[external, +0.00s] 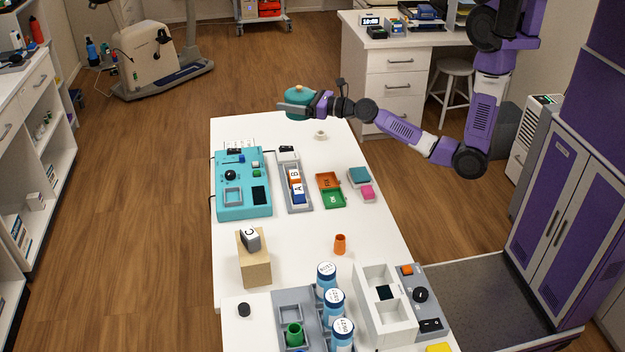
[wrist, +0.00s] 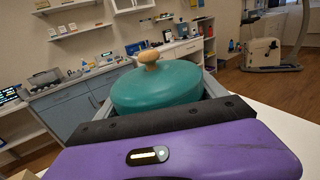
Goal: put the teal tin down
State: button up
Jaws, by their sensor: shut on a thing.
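The teal tin (external: 300,101) is round, with a lid and a small tan knob on top. My gripper (external: 294,108) is shut on it near the far end of the white table (external: 350,143), and the tin looks upright. In the wrist view the teal tin (wrist: 155,90) fills the middle, between the grey fingers beyond the dark edge of my gripper. I cannot tell from these views how high it is above the table top, and its underside is hidden.
A small pale cup-like piece (external: 320,135) sits close by on the table. Bare table lies around the cup-like piece and along the right side.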

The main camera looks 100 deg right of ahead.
jog(key=w+a+r+n+t+y, duration=0.1)
jog(key=w+a+r+n+y, duration=0.1)
jog(key=w+a+y, duration=0.15)
jog(key=shift+h, duration=0.45)
jog(key=f+b, duration=0.6)
jog(key=f, duration=0.4)
jog(key=f+b, duration=0.6)
jog(key=f, duration=0.3)
jog(key=shift+w+a+f, duration=0.2)
jog(key=shift+f, duration=0.15)
jog(key=shift+f+b, duration=0.4)
jog(key=shift+f, duration=0.05)
jog(key=o, duration=1.5)
